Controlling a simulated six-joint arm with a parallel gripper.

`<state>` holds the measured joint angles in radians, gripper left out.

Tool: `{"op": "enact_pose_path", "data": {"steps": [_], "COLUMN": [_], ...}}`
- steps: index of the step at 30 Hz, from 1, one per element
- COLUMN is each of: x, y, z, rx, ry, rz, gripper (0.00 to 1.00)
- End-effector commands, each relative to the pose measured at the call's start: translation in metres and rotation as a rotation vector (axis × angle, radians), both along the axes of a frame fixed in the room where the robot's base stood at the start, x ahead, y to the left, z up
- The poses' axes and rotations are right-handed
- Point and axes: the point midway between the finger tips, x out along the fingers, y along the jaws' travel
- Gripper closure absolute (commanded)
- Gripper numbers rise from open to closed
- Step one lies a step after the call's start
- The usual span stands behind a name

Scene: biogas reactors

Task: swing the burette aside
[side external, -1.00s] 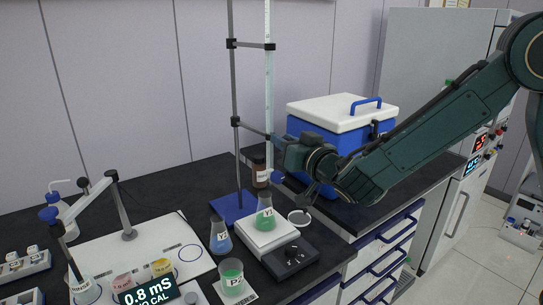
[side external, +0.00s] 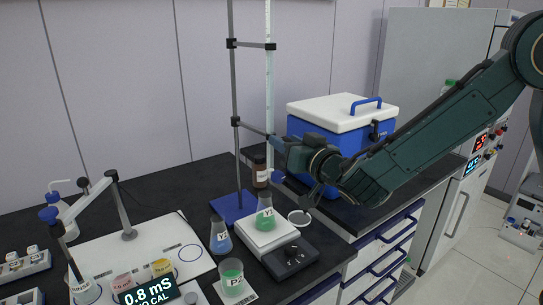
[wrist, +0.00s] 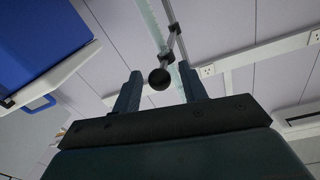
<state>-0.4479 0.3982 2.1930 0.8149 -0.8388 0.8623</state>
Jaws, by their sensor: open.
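The burette (side external: 268,85) is a tall clear graduated tube held upright by two black clamp arms on a grey rod (side external: 234,100) with a blue base (side external: 235,207). My gripper (side external: 281,150) is at the burette's lower part, near the lower clamp. In the wrist view my gripper (wrist: 161,84) is open, with a dark round knob (wrist: 160,79) between the fingertips. The burette (wrist: 153,20) rises behind the knob. Whether a finger touches the knob cannot be told.
The green flask stands on a white stirrer (side external: 265,240) with a dark control panel. A blue-liquid flask (side external: 220,238), a green beaker (side external: 232,275) and a brown bottle (side external: 260,172) stand close by. A blue cooler (side external: 342,115) stands behind my wrist.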

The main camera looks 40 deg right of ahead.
Motion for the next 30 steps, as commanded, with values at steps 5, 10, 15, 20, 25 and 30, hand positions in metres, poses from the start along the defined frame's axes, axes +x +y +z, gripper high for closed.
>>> {"op": "enact_pose_path", "data": {"steps": [5, 10, 15, 20, 25, 30], "x": [-0.015, -0.036, -0.059, -0.080, -0.099, -0.110], "y": [0.002, 0.004, 0.005, 0.006, 0.007, 0.007], "z": [0.000, 0.000, 0.000, -0.001, -0.001, 0.000], "rx": [-0.002, -0.002, -0.003, -0.003, -0.003, -0.003], "ry": [0.000, 0.002, 0.001, 0.003, 0.005, 0.002], "rz": [0.002, 0.003, 0.004, 0.004, 0.003, 0.001], "gripper": [0.57, 0.57, 0.57, 0.57, 0.57, 0.57]}}
